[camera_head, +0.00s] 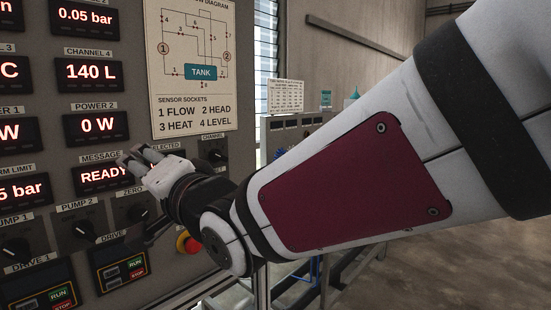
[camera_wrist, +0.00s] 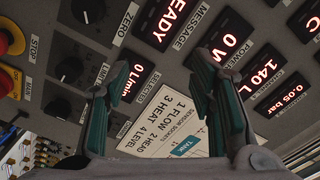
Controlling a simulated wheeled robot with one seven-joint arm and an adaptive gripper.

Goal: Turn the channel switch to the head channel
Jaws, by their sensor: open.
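The channel switch (camera_head: 217,156) is a dark round knob under the CHANNEL label, at the right edge of the grey panel in the head view. Its pointer is too small to read. In the wrist view a finger covers most of the area by the CHANNEL label, and I cannot make out the knob clearly. My gripper (camera_head: 138,156) is open and empty in front of the panel, left of the switch, near the message display. In the wrist view my gripper (camera_wrist: 152,75) has its fingers wide apart, with the selected display (camera_wrist: 130,80), reading 0 L/min, between them.
The flow diagram sign (camera_head: 192,65) lists 1 flow, 2 head, 3 heat, 4 level. A red emergency button (camera_head: 188,243) on yellow sits below my wrist. Other dark knobs (camera_head: 80,233) and drive boxes (camera_head: 122,266) line the lower panel. A bench with equipment stands behind.

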